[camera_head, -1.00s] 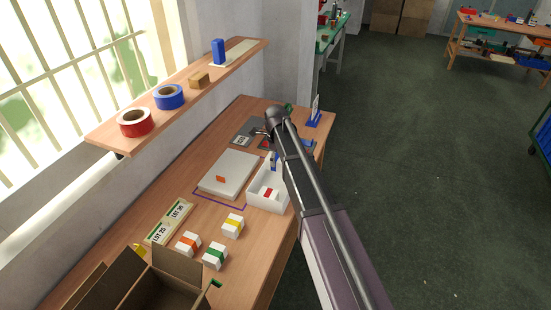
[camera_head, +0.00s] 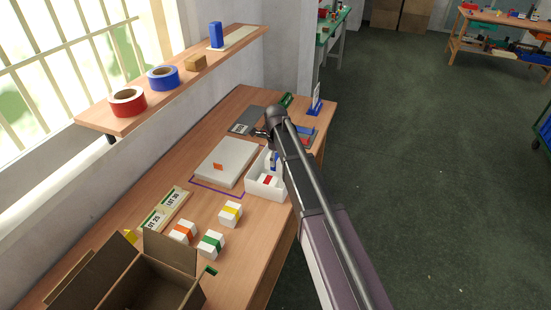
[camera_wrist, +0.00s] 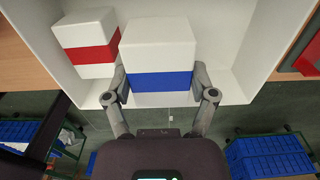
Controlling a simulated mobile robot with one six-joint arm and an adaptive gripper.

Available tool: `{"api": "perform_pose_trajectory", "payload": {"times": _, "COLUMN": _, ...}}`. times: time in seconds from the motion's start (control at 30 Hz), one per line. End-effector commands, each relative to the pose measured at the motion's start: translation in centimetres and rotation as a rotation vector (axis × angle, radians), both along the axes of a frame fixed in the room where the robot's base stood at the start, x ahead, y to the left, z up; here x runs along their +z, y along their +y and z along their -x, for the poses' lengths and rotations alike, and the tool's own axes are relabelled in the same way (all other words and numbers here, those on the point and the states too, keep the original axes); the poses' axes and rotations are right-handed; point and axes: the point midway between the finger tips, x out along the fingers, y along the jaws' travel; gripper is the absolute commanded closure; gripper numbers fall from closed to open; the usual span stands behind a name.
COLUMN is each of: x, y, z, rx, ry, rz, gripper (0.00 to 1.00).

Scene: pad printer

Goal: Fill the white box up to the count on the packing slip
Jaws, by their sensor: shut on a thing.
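The white box (camera_head: 262,192) stands open on the bench. It holds a white block with a red band (camera_head: 269,181), which also shows at the left in the wrist view (camera_wrist: 88,42). My gripper (camera_wrist: 160,88) is shut on a white block with a blue band (camera_wrist: 159,48), inside the box walls in the wrist view and right of the red-banded block. I cannot tell if the held block touches the floor. In the head view my arm partly hides the blue-banded block (camera_head: 274,160) and the box's right side. No readable slip count shows.
White blocks with yellow (camera_head: 231,213), orange (camera_head: 184,232) and green bands (camera_head: 211,242) stand on the bench near an open cardboard box (camera_head: 150,282). A pale flat slab (camera_head: 226,162) lies left of the white box. A lot-label strip (camera_head: 165,211) and a shelf (camera_head: 185,82) are at left.

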Motion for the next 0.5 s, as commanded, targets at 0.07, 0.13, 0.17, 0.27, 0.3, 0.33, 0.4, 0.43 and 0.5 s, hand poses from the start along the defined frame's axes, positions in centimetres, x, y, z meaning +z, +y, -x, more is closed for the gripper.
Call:
{"api": "perform_pose_trajectory", "payload": {"times": 0.07, "x": -1.0, "y": 0.0, "z": 0.0, "rx": 0.000, "ry": 0.000, "rz": 0.000, "gripper": 0.77}}
{"api": "perform_pose_trajectory", "payload": {"times": 0.13, "x": -1.5, "y": 0.0, "z": 0.0, "rx": 0.000, "ry": 0.000, "rz": 0.000, "gripper": 0.77}}
{"api": "perform_pose_trajectory", "payload": {"times": 0.17, "x": -1.7, "y": 0.0, "z": 0.0, "rx": 0.000, "ry": 0.000, "rz": 0.000, "gripper": 0.77}}
{"api": "perform_pose_trajectory", "payload": {"times": 0.27, "x": -2.4, "y": 0.0, "z": 0.0, "rx": 0.001, "ry": 0.000, "rz": 0.000, "gripper": 0.77}}
{"api": "perform_pose_trajectory", "payload": {"times": 0.3, "x": -2.6, "y": 0.0, "z": 0.0, "rx": 0.001, "ry": 0.000, "rz": 0.000, "gripper": 0.77}}
{"api": "perform_pose_trajectory", "payload": {"times": 0.33, "x": -2.8, "y": 0.0, "z": 0.0, "rx": 0.001, "ry": 0.000, "rz": 0.000, "gripper": 0.77}}
{"api": "perform_pose_trajectory", "payload": {"times": 0.4, "x": -3.2, "y": 0.1, "z": 0.0, "rx": 0.002, "ry": 0.000, "rz": 0.000, "gripper": 0.77}}
{"api": "perform_pose_trajectory", "payload": {"times": 0.43, "x": -3.3, "y": 0.2, "z": 0.0, "rx": 0.002, "ry": 0.000, "rz": 0.000, "gripper": 0.77}}
{"api": "perform_pose_trajectory", "payload": {"times": 0.5, "x": -3.6, "y": 0.2, "z": 0.0, "rx": 0.002, "ry": 0.000, "rz": 0.000, "gripper": 0.77}}
